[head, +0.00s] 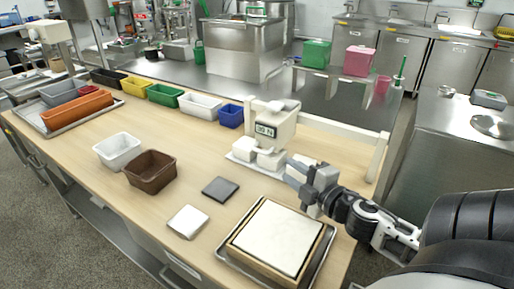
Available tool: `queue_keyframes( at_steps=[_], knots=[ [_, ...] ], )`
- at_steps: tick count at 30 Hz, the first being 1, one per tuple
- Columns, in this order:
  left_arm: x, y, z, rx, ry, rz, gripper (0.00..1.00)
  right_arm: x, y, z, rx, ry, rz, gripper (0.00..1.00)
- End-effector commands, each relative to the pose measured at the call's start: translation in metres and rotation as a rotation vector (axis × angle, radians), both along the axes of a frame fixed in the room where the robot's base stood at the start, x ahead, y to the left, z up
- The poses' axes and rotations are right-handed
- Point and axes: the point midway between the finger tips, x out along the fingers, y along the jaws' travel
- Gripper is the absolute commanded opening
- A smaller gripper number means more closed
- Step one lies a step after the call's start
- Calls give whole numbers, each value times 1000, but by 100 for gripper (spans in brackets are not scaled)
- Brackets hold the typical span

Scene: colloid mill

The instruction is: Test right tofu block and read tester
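The white tester (284,118) stands near the table's far right side. Its small display (265,131) appears to read 39 N, though the first digit is hard to make out. Two white blocks, which look like tofu, sit low at the tester: a left block (244,148) and a right block (270,159). My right gripper (291,172) reaches in from the right, with its tip beside the right block. I cannot tell whether it touches the block, or whether its fingers are open or shut. My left gripper is not in view.
A framed white slab (277,238) lies in a metal tray at the front right. A dark square plate (220,189) and a white one (188,222) lie left of it. Brown (151,171) and white (117,150) bins stand left. Several coloured bins line the back edge.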

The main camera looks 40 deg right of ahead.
Motion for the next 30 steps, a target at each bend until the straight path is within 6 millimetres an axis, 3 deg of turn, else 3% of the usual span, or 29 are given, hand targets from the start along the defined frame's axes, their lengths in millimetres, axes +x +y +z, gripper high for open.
queue_keyframes(
  at_steps=[6,15,21,30],
  knots=[
    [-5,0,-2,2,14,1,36,50,-5,-1,-3,-5,1,32],
    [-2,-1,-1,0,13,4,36,104,-11,-8,-2,-2,-1,32],
    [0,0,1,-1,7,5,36,123,-13,-11,0,-1,0,32],
    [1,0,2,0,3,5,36,127,-13,-12,0,0,0,32]
  ],
)
